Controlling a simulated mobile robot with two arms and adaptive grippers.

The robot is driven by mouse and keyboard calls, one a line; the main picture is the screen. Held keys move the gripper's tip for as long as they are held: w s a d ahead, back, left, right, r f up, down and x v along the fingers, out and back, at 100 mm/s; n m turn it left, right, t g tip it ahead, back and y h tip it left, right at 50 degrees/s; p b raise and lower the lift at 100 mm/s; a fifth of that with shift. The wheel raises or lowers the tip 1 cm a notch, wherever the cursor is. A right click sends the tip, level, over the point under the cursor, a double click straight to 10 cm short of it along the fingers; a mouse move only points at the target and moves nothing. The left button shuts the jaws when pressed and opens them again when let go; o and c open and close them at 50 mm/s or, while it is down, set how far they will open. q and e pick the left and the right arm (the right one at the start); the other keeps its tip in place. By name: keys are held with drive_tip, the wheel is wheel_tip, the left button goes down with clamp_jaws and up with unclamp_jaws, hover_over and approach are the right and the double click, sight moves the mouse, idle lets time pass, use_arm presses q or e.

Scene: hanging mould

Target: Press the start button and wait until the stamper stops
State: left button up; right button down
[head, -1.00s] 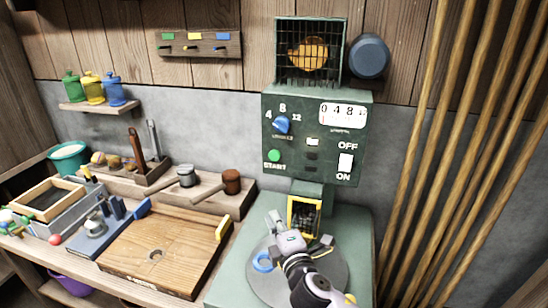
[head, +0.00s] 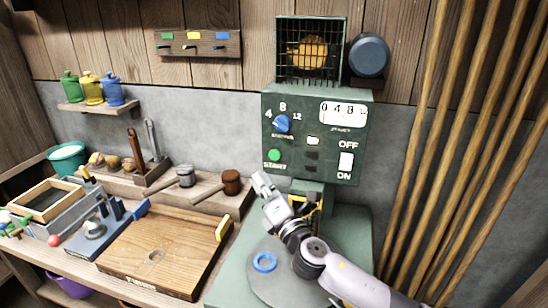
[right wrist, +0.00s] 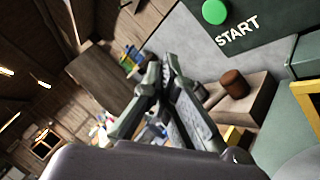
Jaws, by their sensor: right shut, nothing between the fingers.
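The stamper is a green machine with a control panel (head: 313,138) in the head view. Its green start button (head: 274,155) is at the panel's lower left, above the word START; it also shows in the right wrist view (right wrist: 215,11). A blue dial (head: 282,123), a counter (head: 343,115) and a white OFF/ON switch (head: 345,162) share the panel. My right gripper (head: 262,180) is shut and empty, just below and left of the start button, apart from it. The yellow-framed stamper opening (head: 318,203) is partly hidden behind my right arm. My left gripper is out of view.
A blue ring (head: 264,262) lies on the round plate (head: 255,283) under the machine. A wooden board (head: 150,255) and a brown-headed mallet (head: 231,182) are to the left. Tall wooden poles (head: 455,150) stand at the right.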

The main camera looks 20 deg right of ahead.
sight(274, 155)
drive_tip(key=w+d+b, duration=0.2)
drive_tip(key=w+d, duration=0.2)
drive_tip(key=w, duration=0.2)
drive_tip(key=shift+w+d, duration=0.1)
idle(1.5)
drive_tip(key=shift+w+d, duration=0.15)
drive_tip(key=shift+w, duration=0.1)
drive_tip(key=shift+w+d+b, duration=0.3)
drive_tip(key=shift+w, duration=0.1)
idle(0.6)
drive_tip(key=shift+s+a, duration=0.1)
drive_tip(key=shift+s, duration=0.05)
idle(0.3)
drive_tip(key=shift+s+a+p, duration=0.35)
drive_tip(key=shift+s+a, duration=0.05)
drive_tip(key=shift+s, duration=0.25)
